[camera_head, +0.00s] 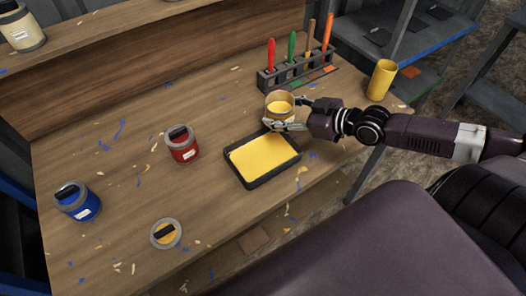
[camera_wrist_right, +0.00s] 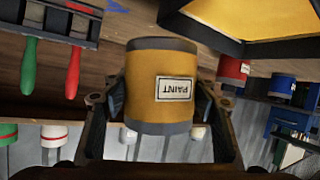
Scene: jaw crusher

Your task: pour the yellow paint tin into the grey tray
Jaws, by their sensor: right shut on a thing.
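The yellow paint tin (camera_head: 280,103) is held by my right gripper (camera_head: 291,114) just behind the tray. It looks about upright, with yellow showing in its open top. In the right wrist view the tin (camera_wrist_right: 162,95), labelled PAINT, sits between the fingers (camera_wrist_right: 160,115); that picture is upside down. The grey tray (camera_head: 263,184) lies on the workbench, its inside covered with yellow paint (camera_head: 264,158). The tray's edge seems to show at the upper right of the wrist view. My left gripper is not in view.
A red tin (camera_head: 182,149), a blue tin (camera_head: 78,205) and a round yellow-centred lid (camera_head: 166,234) are on the bench (camera_head: 125,175). A rack (camera_head: 292,75) with coloured-handled tools stands behind the held tin. A yellow cup (camera_head: 381,80) stands at the right.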

